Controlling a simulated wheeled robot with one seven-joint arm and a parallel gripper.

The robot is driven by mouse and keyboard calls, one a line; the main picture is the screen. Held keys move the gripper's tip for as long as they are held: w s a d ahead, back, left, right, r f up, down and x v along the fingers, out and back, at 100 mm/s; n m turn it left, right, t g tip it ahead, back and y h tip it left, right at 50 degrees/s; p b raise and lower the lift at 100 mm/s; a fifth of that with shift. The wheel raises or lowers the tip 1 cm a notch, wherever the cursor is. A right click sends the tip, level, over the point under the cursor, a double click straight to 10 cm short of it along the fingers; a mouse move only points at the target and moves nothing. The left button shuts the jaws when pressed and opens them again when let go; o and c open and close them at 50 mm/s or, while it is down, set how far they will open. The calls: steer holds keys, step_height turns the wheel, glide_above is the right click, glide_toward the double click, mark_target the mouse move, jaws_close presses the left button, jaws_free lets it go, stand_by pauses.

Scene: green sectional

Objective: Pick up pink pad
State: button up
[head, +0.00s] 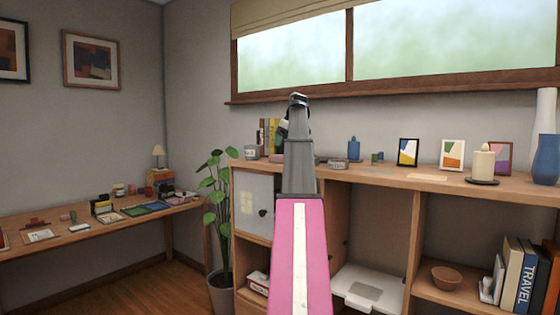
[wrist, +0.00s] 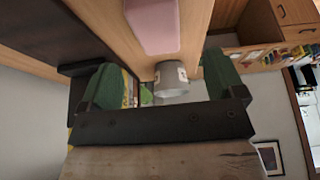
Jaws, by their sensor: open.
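The pink pad (wrist: 152,22) is a smooth, pale pink block with rounded edges, lying on a wooden surface at the top of the wrist view and cut off by the frame edge. In the head view the pink pad (head: 276,158) shows small on the shelf top, just left of my arm. My gripper (wrist: 165,78) has two green fingers set wide apart, with nothing gripped. The pad lies beyond the fingers and apart from them. In the head view my arm hides most of the gripper.
A grey labelled jar (wrist: 172,80) shows between the fingers in the wrist view, close to the pad. Upright books (head: 268,135) stand behind the pad. A round grey tin (head: 338,164) and a blue bottle (head: 353,148) stand to the right. A potted plant (head: 218,200) is at left.

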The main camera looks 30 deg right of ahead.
mark_target(280, 159)
steer(key=x, duration=0.7)
steer(key=shift+w+f, duration=0.2)
steer(key=shift+w, duration=0.2)
steer(key=c, duration=1)
